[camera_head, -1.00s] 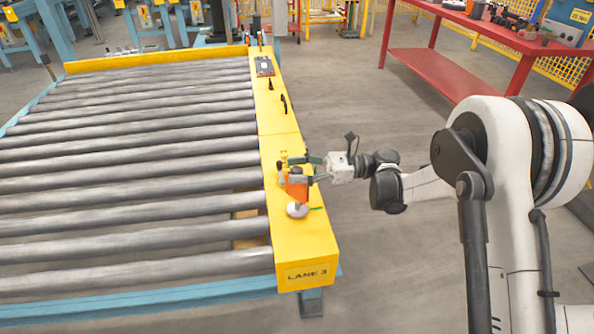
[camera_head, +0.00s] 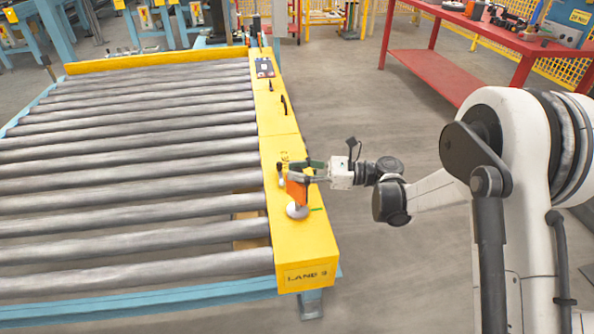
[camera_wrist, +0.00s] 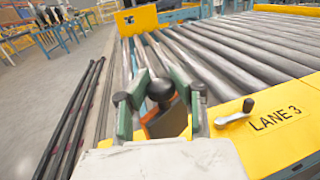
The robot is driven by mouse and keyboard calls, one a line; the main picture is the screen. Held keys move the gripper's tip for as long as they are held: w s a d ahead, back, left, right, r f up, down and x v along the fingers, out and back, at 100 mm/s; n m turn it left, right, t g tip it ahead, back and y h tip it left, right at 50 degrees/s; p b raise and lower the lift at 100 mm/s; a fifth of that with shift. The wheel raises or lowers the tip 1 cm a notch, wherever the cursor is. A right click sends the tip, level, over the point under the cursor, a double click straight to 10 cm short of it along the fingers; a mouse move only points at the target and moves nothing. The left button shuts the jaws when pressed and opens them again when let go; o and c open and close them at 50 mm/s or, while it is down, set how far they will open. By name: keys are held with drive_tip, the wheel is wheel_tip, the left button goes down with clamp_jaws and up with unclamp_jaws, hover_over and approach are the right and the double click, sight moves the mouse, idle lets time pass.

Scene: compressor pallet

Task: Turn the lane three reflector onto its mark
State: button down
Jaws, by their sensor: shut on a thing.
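The lane three reflector (camera_head: 297,190) is an orange plate standing on the yellow side rail, near the end marked LANE 3. My gripper (camera_head: 300,170) reaches over the rail from the right, at the top of the reflector. In the wrist view my gripper (camera_wrist: 160,92) has its green-padded fingers shut on a round black knob (camera_wrist: 160,90) above a dark panel with orange edges. A pale round piece (camera_head: 297,210) sits on the rail just in front of the reflector. A short green line (camera_head: 317,209) lies beside it on the right. The fingers partly hide the reflector.
The yellow rail (camera_head: 283,125) runs along the right side of the grey rollers (camera_head: 130,160). Small dark handles (camera_head: 284,104) stand farther up the rail. A red table (camera_head: 440,70) with tools stands at the back right.

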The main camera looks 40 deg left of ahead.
drive_tip(key=m+t+y, duration=0.2)
drive_tip(key=m+t, duration=0.1)
drive_tip(key=t, duration=0.2)
drive_tip(key=shift+s+m+t, duration=0.1)
drive_tip(key=shift+m+t, duration=0.2)
drive_tip(key=shift+m, duration=0.1)
drive_tip(key=shift+m+t+y, duration=0.4)
drive_tip(key=shift+m+t, duration=0.7)
drive_tip(key=shift+t, duration=0.9)
drive_tip(key=c, duration=1.4)
unclamp_jaws()
drive_tip(key=shift+o, duration=0.2)
drive_tip(key=d, duration=1.2)
drive_tip(key=shift+w, duration=0.2)
